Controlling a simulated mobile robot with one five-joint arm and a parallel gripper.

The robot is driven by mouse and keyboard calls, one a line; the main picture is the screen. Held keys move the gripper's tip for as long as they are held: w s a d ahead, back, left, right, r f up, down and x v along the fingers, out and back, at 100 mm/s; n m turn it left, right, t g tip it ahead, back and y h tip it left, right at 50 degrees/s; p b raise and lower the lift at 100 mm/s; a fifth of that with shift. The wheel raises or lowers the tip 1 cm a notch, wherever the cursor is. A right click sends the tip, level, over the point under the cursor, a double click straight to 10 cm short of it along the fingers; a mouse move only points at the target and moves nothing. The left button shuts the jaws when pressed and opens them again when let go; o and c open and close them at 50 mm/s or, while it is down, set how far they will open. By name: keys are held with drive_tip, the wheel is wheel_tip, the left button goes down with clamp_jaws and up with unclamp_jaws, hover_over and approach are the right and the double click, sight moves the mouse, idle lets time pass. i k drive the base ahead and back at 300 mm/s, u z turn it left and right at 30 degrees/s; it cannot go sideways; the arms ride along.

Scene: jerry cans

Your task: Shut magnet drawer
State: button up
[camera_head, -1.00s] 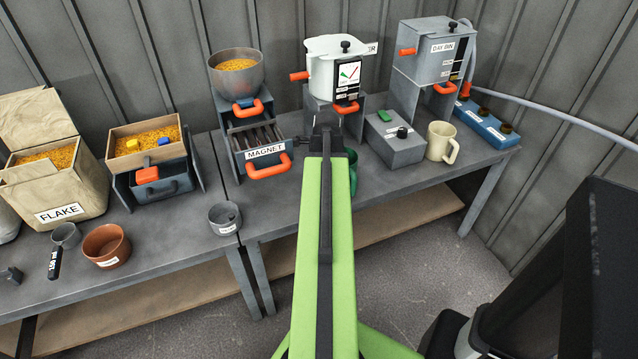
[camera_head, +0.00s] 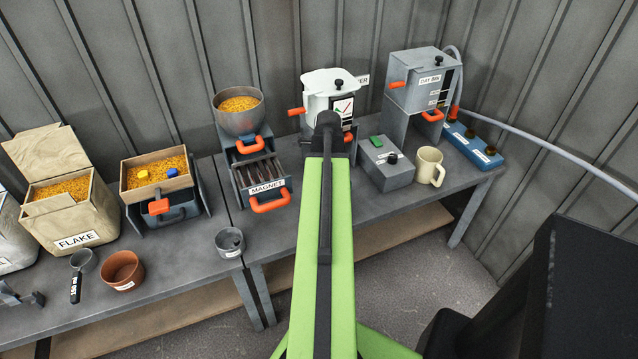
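The magnet drawer (camera_head: 267,187), labelled MAGNET, sits in a grey housing on the bench, left of my arm. It is pulled out toward me, with its dark bars (camera_head: 254,171) showing from above. An orange handle (camera_head: 270,205) is on its front. My green arm reaches forward up the middle of the view. Its dark end, with my gripper (camera_head: 328,122), is to the right of the drawer and apart from it in the picture, in front of the white vessel. The fingers cannot be made out.
A steel bowl of orange grain (camera_head: 239,111) stands above the drawer housing, with another orange handle (camera_head: 250,146) below it. A grey cup (camera_head: 230,242) stands near the bench edge. A grey box (camera_head: 386,165) and cream mug (camera_head: 428,167) are to the right.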

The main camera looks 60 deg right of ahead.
sight(263, 178)
drive_tip(key=k, duration=1)
